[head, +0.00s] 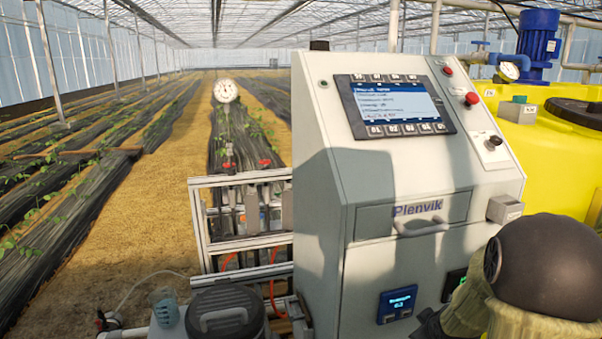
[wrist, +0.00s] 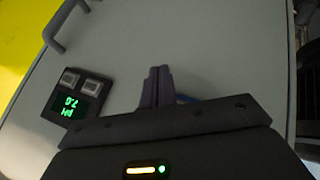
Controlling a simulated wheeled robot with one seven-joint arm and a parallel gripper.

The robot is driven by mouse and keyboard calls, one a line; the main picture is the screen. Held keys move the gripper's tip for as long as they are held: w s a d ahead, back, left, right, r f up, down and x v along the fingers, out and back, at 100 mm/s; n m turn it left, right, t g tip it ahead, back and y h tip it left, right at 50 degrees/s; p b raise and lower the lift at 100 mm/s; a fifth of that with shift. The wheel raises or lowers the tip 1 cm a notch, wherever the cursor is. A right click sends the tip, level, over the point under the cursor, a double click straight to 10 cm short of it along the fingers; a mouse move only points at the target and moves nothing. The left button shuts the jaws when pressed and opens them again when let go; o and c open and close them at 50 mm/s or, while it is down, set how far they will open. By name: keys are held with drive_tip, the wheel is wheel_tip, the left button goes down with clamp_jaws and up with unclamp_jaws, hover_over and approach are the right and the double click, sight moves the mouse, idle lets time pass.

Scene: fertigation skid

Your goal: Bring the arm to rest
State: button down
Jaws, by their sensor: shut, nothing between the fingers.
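My gripper (wrist: 156,88) shows in the wrist view with its two dark fingers together and nothing between them. It is in front of the pale grey face of the control cabinet (wrist: 200,50). A small meter with green digits (wrist: 70,103) is left of the fingers. In the head view my arm (head: 545,265) shows at the lower right, in front of the cabinet (head: 318,220). The gripper itself cannot be made out there. Whether the fingers touch the cabinet face, I cannot tell.
The cabinet has a screen (head: 393,105), a drawer handle (head: 421,228) and a small blue display (head: 398,303). A yellow tank (head: 550,160) stands at right. A black-lidded container (head: 228,318) and a beaker (head: 165,306) are at lower left. Crop rows lie beyond.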

drive_tip(key=s+a+r+m+g+y, duration=0.2)
drive_tip(key=s+a+m+g, duration=0.35)
drive_tip(key=s+a, duration=1.1)
drive_tip(key=w+p+v, duration=0.2)
drive_tip(key=p+v, duration=0.8)
drive_tip(key=p, duration=0.1)
drive_tip(key=w+r+p+v, duration=0.1)
drive_tip(key=w+p+v, duration=0.1)
drive_tip(key=p+v, duration=0.9)
drive_tip(key=shift+r, duration=0.15)
drive_tip(key=shift+d+m, duration=0.15)
drive_tip(key=shift+m, duration=0.1)
